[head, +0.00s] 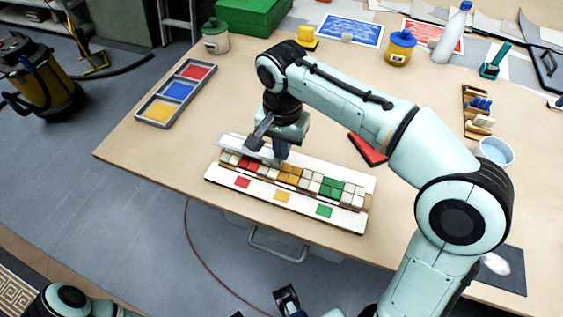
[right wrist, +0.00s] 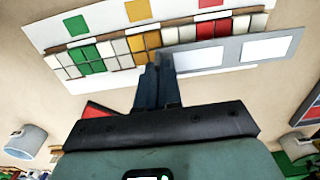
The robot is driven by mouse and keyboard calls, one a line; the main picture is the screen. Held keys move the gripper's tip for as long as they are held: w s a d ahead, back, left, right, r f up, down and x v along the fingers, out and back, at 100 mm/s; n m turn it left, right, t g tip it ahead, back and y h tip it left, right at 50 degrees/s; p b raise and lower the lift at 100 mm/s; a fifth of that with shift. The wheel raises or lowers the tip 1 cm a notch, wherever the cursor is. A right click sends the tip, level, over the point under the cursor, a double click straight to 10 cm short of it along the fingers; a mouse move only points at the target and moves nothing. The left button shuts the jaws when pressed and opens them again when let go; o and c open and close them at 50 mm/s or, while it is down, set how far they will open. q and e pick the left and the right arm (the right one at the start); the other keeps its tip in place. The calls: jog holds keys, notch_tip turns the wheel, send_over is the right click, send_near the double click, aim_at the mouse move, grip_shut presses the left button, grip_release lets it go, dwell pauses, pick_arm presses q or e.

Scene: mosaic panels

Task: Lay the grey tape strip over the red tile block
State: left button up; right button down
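The red tile block (head: 241,162) is near the left end of the tile row on a white board; in the right wrist view its red tiles (right wrist: 205,30) show just beyond the grey strip. The grey tape strip (head: 232,141), with pale rectangles on it, is along the back edge of the red tiles; it also shows in the right wrist view (right wrist: 232,53). My right gripper (right wrist: 158,72) is shut on one end of the strip, near the orange tiles. Whether the strip touches the tiles is unclear. My left gripper (head: 288,299) is low at the bottom edge, away from the tiles.
Orange tiles (head: 290,176) and green tiles (head: 332,188) continue the row. A three-part colour tray (head: 154,123) lies to the left. A red flat piece (head: 367,149) lies behind the board, and a pale blue cup (head: 495,152) stands right. Bare table lies left of the board.

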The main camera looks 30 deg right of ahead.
jog(key=shift+f+b, duration=0.55)
jog(key=shift+f, duration=1.85)
jog(key=shift+f, duration=0.1)
jog(key=c, duration=1.3)
grip_release()
notch_tip(320, 180, up, 12)
jog(key=p, duration=0.3)
